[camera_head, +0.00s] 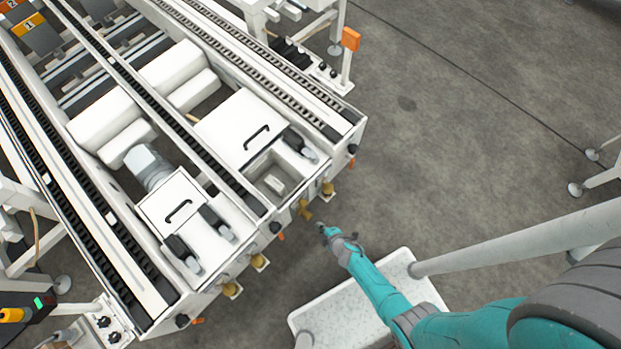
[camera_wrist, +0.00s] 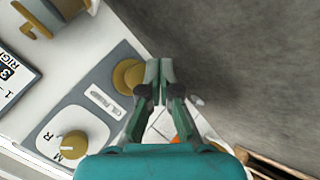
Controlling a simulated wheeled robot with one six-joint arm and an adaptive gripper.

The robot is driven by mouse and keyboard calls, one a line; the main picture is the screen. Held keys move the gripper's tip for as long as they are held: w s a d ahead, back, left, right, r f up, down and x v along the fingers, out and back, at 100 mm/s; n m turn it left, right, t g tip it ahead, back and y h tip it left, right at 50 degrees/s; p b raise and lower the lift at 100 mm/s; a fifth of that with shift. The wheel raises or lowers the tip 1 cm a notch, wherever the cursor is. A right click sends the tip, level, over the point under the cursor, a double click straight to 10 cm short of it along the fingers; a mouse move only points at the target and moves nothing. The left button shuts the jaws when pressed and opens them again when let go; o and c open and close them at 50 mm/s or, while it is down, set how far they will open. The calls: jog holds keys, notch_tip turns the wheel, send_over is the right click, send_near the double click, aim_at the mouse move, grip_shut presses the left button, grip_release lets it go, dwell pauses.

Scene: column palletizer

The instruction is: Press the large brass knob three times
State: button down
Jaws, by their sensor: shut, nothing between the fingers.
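My gripper (camera_wrist: 159,70) is shut and empty, with its two fingertips side by side. In the wrist view a large round brass knob (camera_wrist: 128,76) sits on a grey plate, just left of the fingertips; I cannot tell whether they touch it. A smaller brass selector knob (camera_wrist: 70,146) sits on a white plate with letters M and R. In the head view my gripper (camera_head: 322,229) is off the machine's front edge, close to a brass fitting (camera_head: 305,209); a gap of floor shows between them. A label with small text lies below the large knob.
The white conveyor machine (camera_head: 215,270) fills the left of the head view. More brass fittings (camera_head: 230,289) and dark round caps line its front edge. Another brass part (camera_wrist: 32,18) is at the wrist view's upper left. Open grey floor (camera_head: 450,130) lies to the right.

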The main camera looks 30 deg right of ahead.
jog(key=s, duration=0.1)
jog(key=s+d, duration=0.1)
jog(key=s, duration=0.1)
jog(key=shift+s, duration=0.15)
dwell(1.1)
jog(key=s+r+m+t, duration=0.15)
jog(key=s+r, duration=0.25)
jog(key=r, duration=0.4)
jog(key=s+a+r+m+t, duration=0.1)
jog(key=s+r+m, duration=0.2)
jog(key=s+r, duration=0.35)
jog(key=s+r+m+t, duration=0.1)
jog(key=s+r+m, duration=0.2)
jog(key=r, duration=0.7)
jog(key=s+r+m+t, duration=0.1)
jog(key=s+r+m, duration=0.1)
jog(key=r, duration=1.3)
jog(key=s+r+m+t+h, duration=0.1)
jog(key=r+m, duration=0.3)
jog(key=r, duration=1.2)
jog(key=shift+s+d, duration=0.2)
jog(key=shift+s, duration=0.35)
jog(key=c, duration=1.9)
grip_release()
jog(key=shift+r, duration=0.1)
